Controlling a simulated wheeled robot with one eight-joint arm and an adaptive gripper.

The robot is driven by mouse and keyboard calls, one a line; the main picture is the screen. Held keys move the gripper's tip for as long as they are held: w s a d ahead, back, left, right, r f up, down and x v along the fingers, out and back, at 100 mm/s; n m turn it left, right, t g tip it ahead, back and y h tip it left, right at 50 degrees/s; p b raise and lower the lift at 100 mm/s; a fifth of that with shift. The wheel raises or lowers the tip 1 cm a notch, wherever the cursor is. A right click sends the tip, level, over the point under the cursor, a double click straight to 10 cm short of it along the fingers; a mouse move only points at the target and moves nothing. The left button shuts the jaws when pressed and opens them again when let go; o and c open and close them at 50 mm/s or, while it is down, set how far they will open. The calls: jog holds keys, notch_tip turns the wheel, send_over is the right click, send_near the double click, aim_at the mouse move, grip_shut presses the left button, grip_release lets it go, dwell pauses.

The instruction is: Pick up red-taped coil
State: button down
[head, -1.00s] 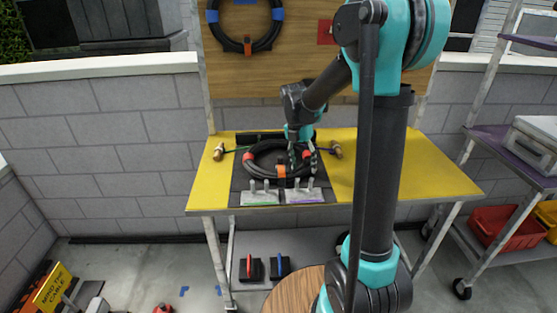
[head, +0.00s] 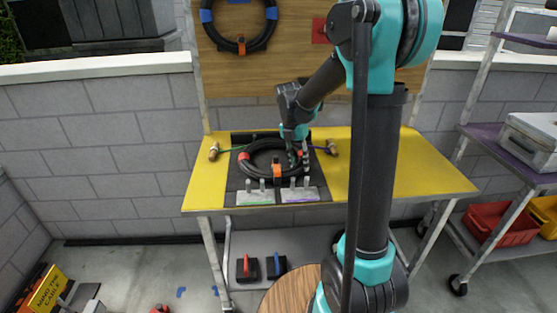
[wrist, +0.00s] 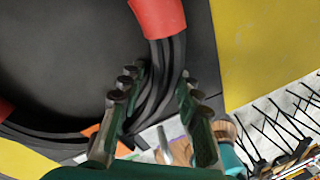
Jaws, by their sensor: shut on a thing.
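The red-taped coil (head: 256,174), a black cable ring with red tape bands and an orange tag (head: 277,170), lies on the dark mat on the yellow table. In the wrist view the coil's black strands (wrist: 160,85) run between my gripper's fingers, below a red tape band (wrist: 159,15). My gripper (head: 298,158) is at the coil's right side, its fingers (wrist: 156,100) on either side of the strands and shut on them. The coil still looks level on the mat; I cannot tell if any part is lifted.
Two clamp blocks with upright pegs (head: 262,198) stand at the table's front edge. Wooden-handled tools lie left (head: 214,151) and right (head: 331,147) of the coil. A blue-taped coil (head: 240,22) hangs on the board behind. The yellow table top (head: 420,175) is clear at right.

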jog(key=shift+r, duration=0.1)
notch_tip(320, 180, up, 20)
dwell(0.6)
dwell(0.5)
